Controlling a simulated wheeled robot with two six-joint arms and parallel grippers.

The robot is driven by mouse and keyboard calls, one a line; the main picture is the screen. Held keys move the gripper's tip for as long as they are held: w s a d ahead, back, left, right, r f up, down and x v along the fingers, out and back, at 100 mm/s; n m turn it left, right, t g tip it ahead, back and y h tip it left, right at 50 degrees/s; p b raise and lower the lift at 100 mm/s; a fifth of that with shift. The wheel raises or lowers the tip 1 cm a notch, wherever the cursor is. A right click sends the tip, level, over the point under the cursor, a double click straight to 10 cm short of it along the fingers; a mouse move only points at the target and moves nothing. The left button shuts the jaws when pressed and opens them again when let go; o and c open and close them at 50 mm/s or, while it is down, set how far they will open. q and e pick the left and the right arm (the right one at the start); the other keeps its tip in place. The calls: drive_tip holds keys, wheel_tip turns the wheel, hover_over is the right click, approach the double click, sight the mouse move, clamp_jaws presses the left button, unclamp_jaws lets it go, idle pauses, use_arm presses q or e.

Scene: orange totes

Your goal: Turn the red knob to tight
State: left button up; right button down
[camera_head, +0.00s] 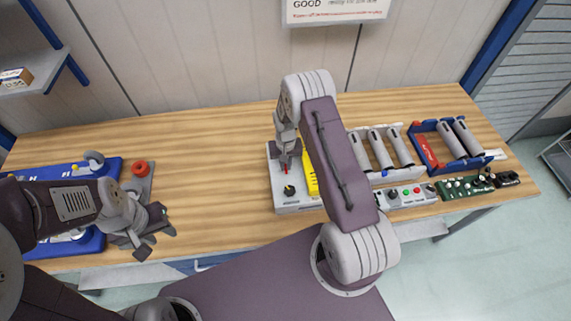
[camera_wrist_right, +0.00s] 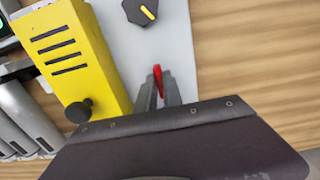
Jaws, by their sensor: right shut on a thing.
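The red knob (camera_wrist_right: 158,80) shows in the right wrist view between the fingertips of my right gripper (camera_wrist_right: 158,88), on a light grey panel. In the head view a bit of the red knob (camera_head: 286,170) shows just below my right gripper (camera_head: 287,158), on the grey box (camera_head: 288,207). My right gripper is shut on the knob; the fingers hide part of it. My left gripper (camera_head: 150,228) hangs over the left part of the table, apart from the knob. Its fingers look spread and empty.
A black knob with a yellow mark (camera_wrist_right: 140,10) sits on the same panel, beside a yellow slotted block (camera_wrist_right: 70,55). Racks of grey cylinders (camera_head: 380,150) and a green board (camera_head: 468,187) stand to the right. A blue tray (camera_head: 110,172) lies at left. The table between is clear.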

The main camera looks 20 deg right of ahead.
drive_tip(key=shift+w, duration=0.2)
drive_tip(key=m+b, duration=0.2)
drive_tip(key=m, duration=0.1)
drive_tip(key=shift+w+m, duration=0.1)
drive_tip(key=shift+m, duration=0.2)
drive_tip(key=m+b, duration=0.2)
drive_tip(key=m, duration=0.4)
drive_tip(key=shift+w+m+b, duration=0.1)
drive_tip(key=shift+m+b, duration=0.2)
drive_tip(key=shift+b, duration=0.05)
drive_tip(key=m+b, duration=0.1)
drive_tip(key=m, duration=0.3)
drive_tip(key=shift+m+b, duration=0.35)
drive_tip(key=shift+m, duration=1.35)
drive_tip(key=shift+m, duration=0.3)
drive_tip(key=c, duration=1.5)
unclamp_jaws()
drive_tip(key=shift+d, duration=0.1)
drive_tip(key=shift+s+d, duration=0.15)
drive_tip(key=shift+s, duration=0.05)
